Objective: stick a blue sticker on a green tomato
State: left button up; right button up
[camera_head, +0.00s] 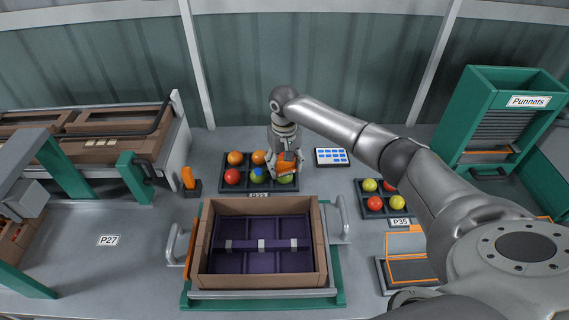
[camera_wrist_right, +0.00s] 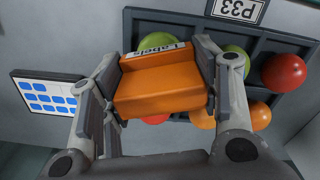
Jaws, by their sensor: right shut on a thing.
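My right gripper (camera_head: 287,165) is shut on an orange block-shaped tool marked "Labels" (camera_wrist_right: 160,85), held over the right part of the P33 tray (camera_head: 228,186). One green tomato (camera_head: 257,177) sits in the tray's front row, left of the tool, with a small blue patch on top in the head view. It also shows in the wrist view (camera_wrist_right: 236,60). A second green tomato (camera_head: 287,179) is partly hidden by the tool; its edge shows in the wrist view (camera_wrist_right: 155,41). A white sheet of blue stickers (camera_head: 331,156) lies right of the tray. My left gripper is out of view.
Red and orange tomatoes share the P33 tray, including a red one (camera_head: 232,177). The P35 tray (camera_head: 373,204) holds more tomatoes. A brown crate with purple insert (camera_head: 208,240) stands in front. An orange stand (camera_head: 190,180) is at left. Bench around P27 is clear.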

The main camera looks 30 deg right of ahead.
jog(key=shift+s+f+p, duration=0.1)
jog(key=shift+p, duration=0.2)
dwell(1.3)
notch_tip(320, 180, up, 7)
jog(key=p, duration=0.8)
dwell(0.5)
